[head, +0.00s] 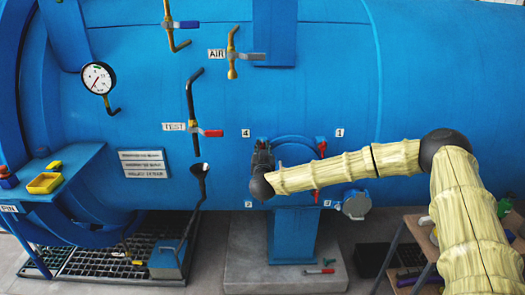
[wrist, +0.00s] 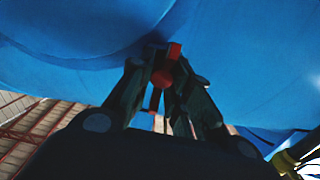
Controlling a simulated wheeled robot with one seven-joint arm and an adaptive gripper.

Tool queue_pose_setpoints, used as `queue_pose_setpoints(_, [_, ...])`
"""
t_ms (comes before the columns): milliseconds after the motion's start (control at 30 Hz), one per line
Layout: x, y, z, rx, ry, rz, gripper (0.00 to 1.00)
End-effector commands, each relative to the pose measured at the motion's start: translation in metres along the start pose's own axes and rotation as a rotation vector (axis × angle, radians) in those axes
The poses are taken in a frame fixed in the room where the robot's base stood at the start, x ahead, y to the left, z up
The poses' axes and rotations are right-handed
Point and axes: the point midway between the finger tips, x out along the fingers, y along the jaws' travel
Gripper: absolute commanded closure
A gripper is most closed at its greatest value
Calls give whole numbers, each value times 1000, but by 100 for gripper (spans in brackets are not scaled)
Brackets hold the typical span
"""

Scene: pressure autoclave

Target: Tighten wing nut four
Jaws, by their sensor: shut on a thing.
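My gripper (wrist: 165,70) is shut on a red wing nut (wrist: 162,78) in the wrist view, with the dark fingers on both sides of it and the blue vessel wall behind. In the head view my gripper (head: 262,156) is at the upper left of the round blue hatch (head: 292,141), beside the label 4 (head: 246,133). By that label, the held nut is wing nut four; my gripper hides it in the head view. How tight it is cannot be seen.
Another red wing nut (head: 321,147) is near label 1 (head: 339,132). My arm crosses the hatch. A pressure gauge (head: 98,78), a red-handled test valve (head: 210,133) and a black funnel (head: 199,170) are to the left. A red-handled tool (head: 319,271) lies on the plinth below.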

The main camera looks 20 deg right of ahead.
Motion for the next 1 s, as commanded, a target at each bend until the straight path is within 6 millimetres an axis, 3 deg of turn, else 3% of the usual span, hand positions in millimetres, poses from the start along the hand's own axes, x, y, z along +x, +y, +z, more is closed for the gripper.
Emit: queue_pose_setpoints(1000, [0, 4, 4, 323, 2, 3, 100])
